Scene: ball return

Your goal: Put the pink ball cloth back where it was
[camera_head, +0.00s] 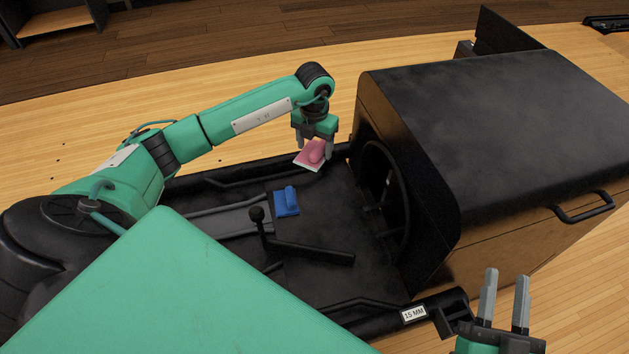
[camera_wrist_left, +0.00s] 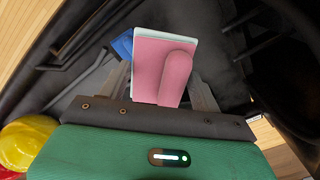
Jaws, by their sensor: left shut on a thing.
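The pink ball cloth (camera_head: 317,152) is a small pink pad with a raised pink grip and a white edge. My left gripper (camera_head: 316,146) is shut on it and holds it near the far rail of the black ball return, left of the hood's opening. The cloth also shows between the fingers in the left wrist view (camera_wrist_left: 160,70). A similar blue cloth (camera_head: 286,202) lies on the black deck, nearer than the pink one. My right gripper (camera_head: 503,305) is at the lower right with its two fingers apart and nothing between them.
The black hood (camera_head: 500,110) with its round dark opening stands to the right. A black lever (camera_head: 257,214) with a round knob rises from the deck close to the blue cloth. A "15 MM" label (camera_head: 413,314) is on the near rail. A yellow ball (camera_wrist_left: 30,140) shows in the left wrist view.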

